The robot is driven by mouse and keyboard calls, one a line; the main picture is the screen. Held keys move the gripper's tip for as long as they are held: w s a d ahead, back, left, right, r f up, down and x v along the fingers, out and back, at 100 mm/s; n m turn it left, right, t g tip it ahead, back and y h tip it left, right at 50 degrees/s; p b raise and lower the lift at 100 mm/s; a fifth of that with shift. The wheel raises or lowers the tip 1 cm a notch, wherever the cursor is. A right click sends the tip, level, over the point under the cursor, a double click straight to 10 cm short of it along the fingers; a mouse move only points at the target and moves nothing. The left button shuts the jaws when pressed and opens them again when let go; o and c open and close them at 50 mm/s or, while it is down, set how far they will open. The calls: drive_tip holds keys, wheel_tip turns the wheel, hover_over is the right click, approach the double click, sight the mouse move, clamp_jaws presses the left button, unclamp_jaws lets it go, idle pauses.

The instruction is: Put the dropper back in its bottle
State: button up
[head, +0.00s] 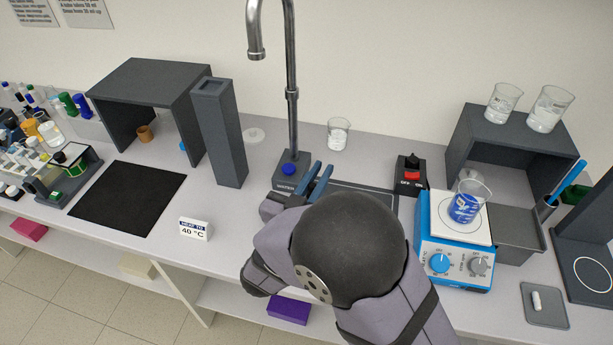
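My gripper (322,167) is over the bench beside the sink, close to the tap base. Its two blue fingers are apart, and I see nothing between them; my arm hides the bench below and in front of it. I cannot make out the dropper for certain. Small bottles and vials crowd the far left, too small to tell which is the dropper's bottle. Among them a dark stand (83,180) holds a green-banded container (76,165), far to the left of my gripper.
A tall grey column (219,135), a grey shelter (150,75) and a black mat (128,198) lie to the left. The tap (291,100) rises behind my gripper. A hotplate (455,250) bearing a beaker of blue liquid (464,208) and a red switch (411,175) are right.

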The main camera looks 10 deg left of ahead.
drive_tip(key=shift+f, duration=0.15)
wheel_tip(320, 180, down, 11)
drive_tip(key=b, duration=0.9)
drive_tip(key=shift+f, duration=0.15)
idle(0.5)
drive_tip(key=shift+f+b, duration=0.25)
drive_tip(key=shift+b, duration=0.15)
idle(0.6)
drive_tip(key=o, duration=0.6)
drive_tip(key=shift+o, duration=0.2)
drive_tip(key=s+a+b, duration=0.1)
drive_tip(key=s+b, duration=0.1)
drive_tip(key=s, duration=0.5)
drive_tip(key=shift+s+a, duration=0.15)
drive_tip(key=shift+r, duration=0.1)
